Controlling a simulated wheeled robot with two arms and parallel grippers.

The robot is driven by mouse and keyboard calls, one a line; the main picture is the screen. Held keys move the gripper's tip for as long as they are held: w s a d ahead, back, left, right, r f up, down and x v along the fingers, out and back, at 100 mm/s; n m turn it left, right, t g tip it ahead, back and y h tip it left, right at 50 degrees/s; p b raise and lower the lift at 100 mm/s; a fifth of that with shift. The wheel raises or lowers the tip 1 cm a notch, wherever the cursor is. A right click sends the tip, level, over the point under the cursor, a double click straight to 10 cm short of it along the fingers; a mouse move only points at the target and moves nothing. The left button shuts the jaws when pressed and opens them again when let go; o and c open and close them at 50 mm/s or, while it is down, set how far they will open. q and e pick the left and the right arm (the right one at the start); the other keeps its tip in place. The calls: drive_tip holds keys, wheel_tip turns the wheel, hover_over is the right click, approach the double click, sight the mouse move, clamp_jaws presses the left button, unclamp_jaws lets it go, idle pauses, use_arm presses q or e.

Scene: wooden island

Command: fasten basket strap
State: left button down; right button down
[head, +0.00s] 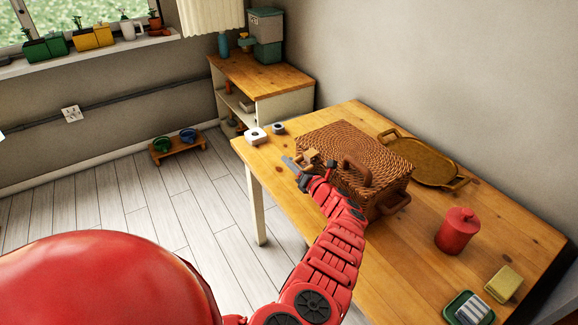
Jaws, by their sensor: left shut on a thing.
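A brown woven basket (385,149) with its lid down stands on the wooden table (400,258). A brown handle (358,171) sticks up from its near side, and another loop shows lower at its right. My left gripper (303,165) is at the basket's near left side, shut on a small tan piece (312,156) that looks like the strap. The fingers and wrist hide most of this piece and part of the basket's front, so I cannot tell whether the strap meets its fastening. My right gripper is not in view.
An oval tray (437,163) lies behind the basket. A red canister (457,231), a yellow block (503,284) and a green dish (468,308) stand at the right. A small white item (256,136) sits at the left corner. The table's front middle is clear.

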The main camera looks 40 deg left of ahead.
use_arm(q)
drive_tip(key=shift+w+d+r, duration=0.2)
drive_tip(key=shift+w+r, duration=0.25)
drive_tip(key=shift+w, duration=0.1)
drive_tip(key=c, duration=0.7)
unclamp_jaws()
drive_tip(key=shift+d, duration=0.1)
drive_tip(key=shift+p+v, duration=1.05)
drive_tip(key=shift+v, duration=7.65)
